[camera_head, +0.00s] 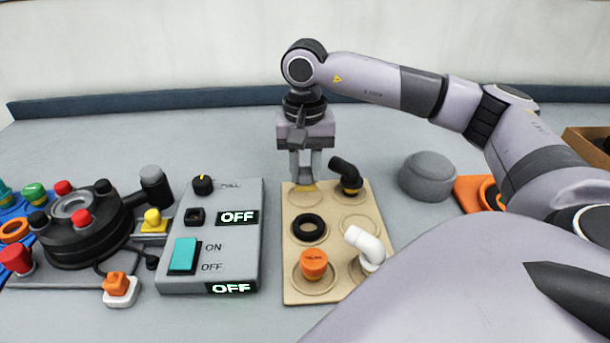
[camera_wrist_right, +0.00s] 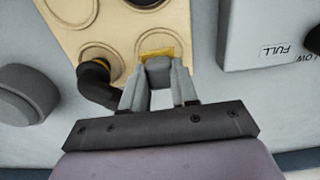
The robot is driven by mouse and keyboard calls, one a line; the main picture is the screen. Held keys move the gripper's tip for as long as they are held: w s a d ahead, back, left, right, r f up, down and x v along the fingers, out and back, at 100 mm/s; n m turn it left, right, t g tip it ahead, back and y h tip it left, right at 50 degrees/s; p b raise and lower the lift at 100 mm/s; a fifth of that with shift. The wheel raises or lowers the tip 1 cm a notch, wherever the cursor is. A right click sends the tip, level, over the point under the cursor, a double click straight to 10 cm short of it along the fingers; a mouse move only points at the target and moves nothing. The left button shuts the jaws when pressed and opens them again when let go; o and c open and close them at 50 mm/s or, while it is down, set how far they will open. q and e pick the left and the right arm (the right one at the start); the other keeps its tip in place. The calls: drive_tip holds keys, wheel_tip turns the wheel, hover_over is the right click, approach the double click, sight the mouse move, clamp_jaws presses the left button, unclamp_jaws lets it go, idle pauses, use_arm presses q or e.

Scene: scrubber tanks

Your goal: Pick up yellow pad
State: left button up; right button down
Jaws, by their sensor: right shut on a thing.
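The yellow pad (camera_head: 305,188) is at the far left place of the tan tray (camera_head: 336,290), with a grey block as its upper part. My right gripper (camera_head: 305,176) points straight down over it and is shut on the grey block, one finger on each side. In the right wrist view the yellow pad (camera_wrist_right: 156,53) shows as a strip beyond the grey block between the fingers. I cannot tell whether the pad touches the tray. My left gripper is not in view.
A black elbow (camera_head: 347,175) stands close to the right of the gripper. The tray also holds a black ring (camera_head: 308,227), an orange cap (camera_head: 313,263) and a white elbow (camera_head: 366,247). A grey control box (camera_head: 211,275) and a round black machine (camera_head: 86,236) stand left.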

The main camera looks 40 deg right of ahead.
wheel_tip(320, 180, up, 10)
wheel_tip(320, 180, up, 8)
drive_tip(key=f+p, duration=0.1)
drive_tip(key=p, duration=0.4)
hover_over(304, 170)
drive_tip(key=shift+s+r, duration=0.1)
drive_tip(key=shift+r, duration=0.2)
drive_tip(key=c, duration=1.5)
unclamp_jaws()
drive_tip(key=c, duration=0.3)
